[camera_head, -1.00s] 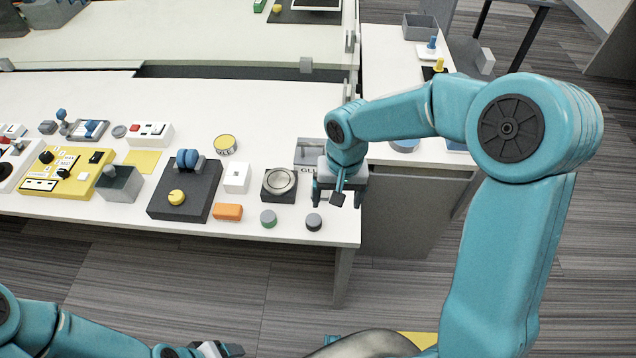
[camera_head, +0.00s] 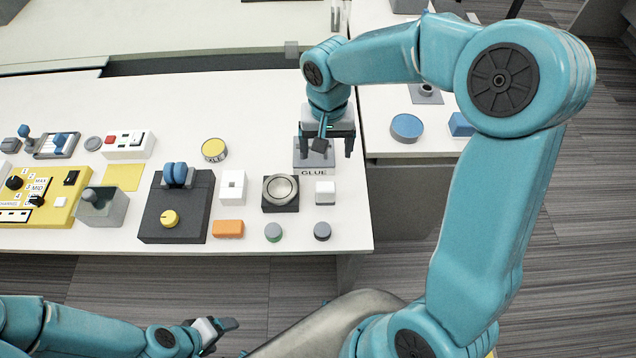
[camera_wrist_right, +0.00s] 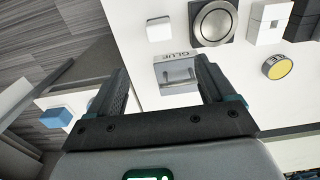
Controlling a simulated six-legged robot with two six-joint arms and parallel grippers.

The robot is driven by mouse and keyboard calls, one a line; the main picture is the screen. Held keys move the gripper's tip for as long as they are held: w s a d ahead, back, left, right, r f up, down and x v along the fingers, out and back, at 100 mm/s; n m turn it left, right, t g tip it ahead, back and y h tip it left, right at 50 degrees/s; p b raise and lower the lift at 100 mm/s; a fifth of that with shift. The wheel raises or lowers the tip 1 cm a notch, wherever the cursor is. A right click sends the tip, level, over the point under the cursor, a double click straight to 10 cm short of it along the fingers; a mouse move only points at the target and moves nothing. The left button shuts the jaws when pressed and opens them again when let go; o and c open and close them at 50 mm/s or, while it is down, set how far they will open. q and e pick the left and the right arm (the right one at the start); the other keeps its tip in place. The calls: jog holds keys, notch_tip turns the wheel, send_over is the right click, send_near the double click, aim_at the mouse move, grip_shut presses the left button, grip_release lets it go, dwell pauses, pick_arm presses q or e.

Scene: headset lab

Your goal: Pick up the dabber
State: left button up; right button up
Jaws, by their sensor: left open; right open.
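A grey tray marked GLUE (camera_head: 313,173) stands near the right end of the white bench. In the right wrist view the tray (camera_wrist_right: 160,62) has a pale bar-like piece (camera_wrist_right: 181,82) lying in it; I cannot tell for sure whether this is the dabber. My right gripper (camera_head: 326,150) is open and empty, pointing down above the tray and partly hiding it in the head view. In the right wrist view its fingers (camera_wrist_right: 160,75) frame the tray from either side. My left gripper (camera_head: 222,326) is open, low in front of the bench, away from the tray.
A white block (camera_head: 325,192), a round metal button (camera_head: 281,189) and a yellow-topped tin (camera_head: 214,150) stand near the tray. A blue disc (camera_head: 407,127) and blue block (camera_head: 461,125) sit on the side surface to the right. Bare bench lies behind the tray.

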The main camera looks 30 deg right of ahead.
send_over(326, 186)
notch_tip(326, 186, down, 10)
jog(key=shift+f, duration=0.1)
jog(key=shift+s+a+f, duration=0.15)
jog(key=shift+f, duration=0.25)
notch_tip(326, 186, down, 5)
jog(key=shift+r+p, duration=0.1)
jog(key=shift+p, duration=0.4)
jog(key=c, duration=1)
jog(key=shift+c, duration=0.2)
jog(key=shift+w, duration=0.2)
notch_tip(326, 186, up, 20)
